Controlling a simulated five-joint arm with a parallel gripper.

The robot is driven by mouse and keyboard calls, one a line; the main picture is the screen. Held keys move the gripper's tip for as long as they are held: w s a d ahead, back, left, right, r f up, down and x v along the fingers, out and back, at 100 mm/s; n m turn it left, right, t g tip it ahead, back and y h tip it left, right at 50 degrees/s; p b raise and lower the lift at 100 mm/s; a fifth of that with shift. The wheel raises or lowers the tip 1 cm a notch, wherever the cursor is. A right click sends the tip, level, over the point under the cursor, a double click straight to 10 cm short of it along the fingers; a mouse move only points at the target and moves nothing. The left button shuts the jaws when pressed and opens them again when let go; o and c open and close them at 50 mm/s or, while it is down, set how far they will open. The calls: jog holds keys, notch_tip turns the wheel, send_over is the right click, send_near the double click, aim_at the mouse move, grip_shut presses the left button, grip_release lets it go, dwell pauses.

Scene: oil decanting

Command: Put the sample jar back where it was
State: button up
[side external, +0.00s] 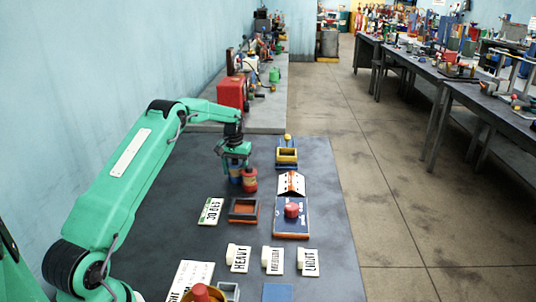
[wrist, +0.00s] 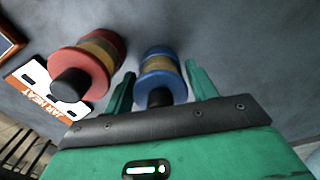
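In the side external view my gripper (side external: 236,150) points down at the far left part of the bench, over two jars side by side. One is a blue jar (side external: 235,176) and the other a red jar (side external: 250,182). In the wrist view the blue jar (wrist: 160,72), with a yellowish middle and dark cap, stands between my two fingers (wrist: 162,85). Narrow gaps show beside it, so the fingers look open around it. The red jar (wrist: 92,68) is outside the left finger, close by. Which one is the sample jar cannot be told.
Labels HEAVY (side external: 239,259), MEDIUM (side external: 273,261) and LIGHT (side external: 308,262) lie in front.

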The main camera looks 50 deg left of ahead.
jog(key=shift+r, duration=0.1)
notch_tip(320, 180, up, 11)
jog(key=shift+r, duration=0.55)
dwell(0.7)
